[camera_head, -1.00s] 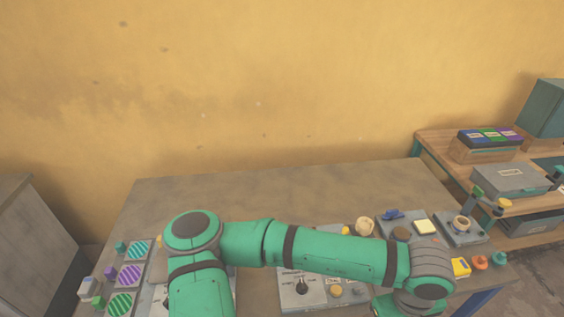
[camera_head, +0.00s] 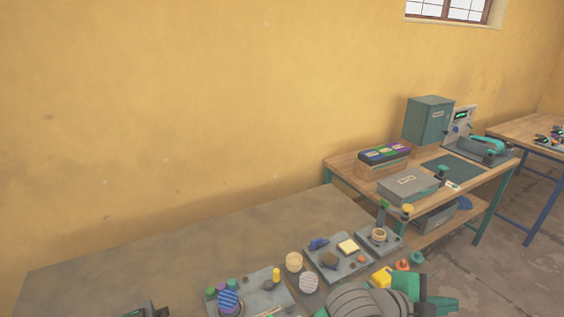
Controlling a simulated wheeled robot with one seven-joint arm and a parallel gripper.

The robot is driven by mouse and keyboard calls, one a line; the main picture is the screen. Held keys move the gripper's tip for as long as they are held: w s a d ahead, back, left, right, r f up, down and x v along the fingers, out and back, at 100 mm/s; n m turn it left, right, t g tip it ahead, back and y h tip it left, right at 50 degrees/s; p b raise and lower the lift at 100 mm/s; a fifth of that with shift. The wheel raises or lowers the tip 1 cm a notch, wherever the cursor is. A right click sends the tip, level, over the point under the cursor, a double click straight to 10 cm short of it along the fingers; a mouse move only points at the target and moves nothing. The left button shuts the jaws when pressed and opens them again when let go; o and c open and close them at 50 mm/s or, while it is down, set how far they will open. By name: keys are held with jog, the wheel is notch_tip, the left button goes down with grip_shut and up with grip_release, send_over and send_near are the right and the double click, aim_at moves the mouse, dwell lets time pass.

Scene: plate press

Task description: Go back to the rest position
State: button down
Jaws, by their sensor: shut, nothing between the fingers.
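Part of my arm (camera_head: 362,303), grey ribbed and green, enters at the bottom right of the head view. It is in front of the near right part of the worktable (camera_head: 185,252). My gripper's fingers are not seen; the arm is cut off by the lower picture edge. A grey panel (camera_head: 262,299) bears a blue-striped disc (camera_head: 228,301) and a yellow knob. A pale striped disc (camera_head: 309,282) and a tan round piece (camera_head: 294,262) are beside it.
A grey tray (camera_head: 325,262) and a grey stand (camera_head: 364,243) are near the table's right end. A wooden side bench (camera_head: 345,171) holds a grey case (camera_head: 408,187) and a teal cabinet (camera_head: 428,121). The worktable's far left part is bare.

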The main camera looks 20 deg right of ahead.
jog(key=w+a+r+n+t+h, duration=0.4)
jog(key=w+r+n+t+h, duration=0.25)
jog(key=w+n+t, duration=0.35)
jog(key=w+a+f+n+t+y, duration=0.4)
jog(key=a+f+n+t+y, duration=0.4)
jog(key=a+f+n, duration=0.5)
jog(key=s+a+f+n+y, duration=0.4)
jog(key=a+f, duration=0.1)
jog(key=a, duration=0.3)
jog(key=s+a+f+n+y, duration=0.35)
jog(key=a+f, duration=0.25)
jog(key=a, duration=0.2)
jog(key=s+a+f+y, duration=0.2)
jog(key=s+a, duration=0.4)
jog(key=s, duration=0.2)
jog(key=s+a+f+m+g+y, duration=0.1)
jog(key=s+a+f+y, duration=0.1)
jog(key=s+a, duration=0.5)
jog(key=shift+s+f, duration=0.25)
jog(key=shift+s, duration=0.55)
